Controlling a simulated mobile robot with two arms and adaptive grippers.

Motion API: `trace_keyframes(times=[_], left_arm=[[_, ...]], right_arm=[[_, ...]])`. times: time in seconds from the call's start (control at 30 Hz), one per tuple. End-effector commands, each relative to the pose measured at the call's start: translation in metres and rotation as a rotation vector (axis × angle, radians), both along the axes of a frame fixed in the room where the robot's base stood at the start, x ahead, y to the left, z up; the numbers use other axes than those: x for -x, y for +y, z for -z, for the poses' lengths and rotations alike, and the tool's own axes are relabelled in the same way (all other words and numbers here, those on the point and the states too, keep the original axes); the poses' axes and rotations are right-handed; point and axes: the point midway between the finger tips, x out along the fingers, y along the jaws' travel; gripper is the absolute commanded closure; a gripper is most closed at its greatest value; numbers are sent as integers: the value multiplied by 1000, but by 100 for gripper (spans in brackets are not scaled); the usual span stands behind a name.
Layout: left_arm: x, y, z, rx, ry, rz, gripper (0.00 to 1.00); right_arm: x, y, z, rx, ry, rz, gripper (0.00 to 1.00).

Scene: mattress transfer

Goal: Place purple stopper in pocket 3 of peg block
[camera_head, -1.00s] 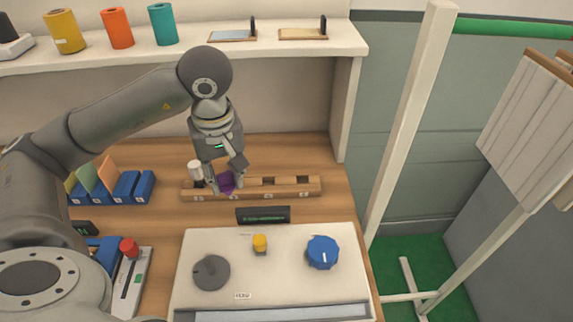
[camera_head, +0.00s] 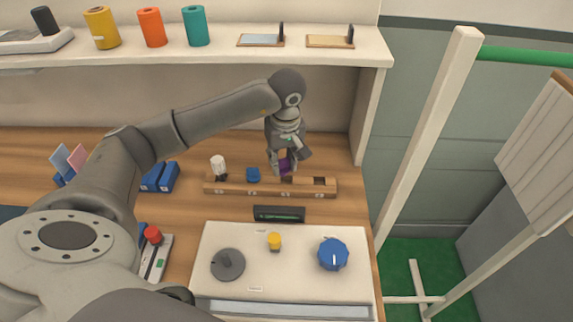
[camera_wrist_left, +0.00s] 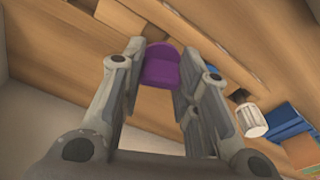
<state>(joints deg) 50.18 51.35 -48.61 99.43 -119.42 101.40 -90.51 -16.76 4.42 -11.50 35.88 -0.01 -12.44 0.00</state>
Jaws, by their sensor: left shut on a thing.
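The purple stopper (camera_head: 284,166) is held between the fingers of my left gripper (camera_head: 281,163). It also shows between the fingertips in the left wrist view (camera_wrist_left: 161,67). In the head view the stopper is over the third pocket from the left of the long brown peg block (camera_head: 275,190). I cannot tell whether its lower end is inside the pocket. A white stopper (camera_head: 218,164) stands at the block's left end, and a blue one (camera_head: 253,174) sits to its right. The rightmost pocket looks empty. My right gripper is not in view.
Blue holders (camera_head: 160,177) stand left. A shelf (camera_head: 215,52) runs above the back.

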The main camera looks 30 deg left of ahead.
Motion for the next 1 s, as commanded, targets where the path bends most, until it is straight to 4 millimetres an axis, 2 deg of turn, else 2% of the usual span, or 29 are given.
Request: trace_keyframes(times=[0.27,0.5,0.9,0.93,1.0], left_arm=[[-11,-2,13,1,1,0,87],[-11,-2,40,1,2,-1,87],[-12,-2,49,0,-1,0,87],[-12,-2,49,0,-1,-1,69],[-12,-2,48,0,-1,-1,60]], right_arm=[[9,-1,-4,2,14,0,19],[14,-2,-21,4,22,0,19],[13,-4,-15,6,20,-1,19],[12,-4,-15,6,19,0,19],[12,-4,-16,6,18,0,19]])
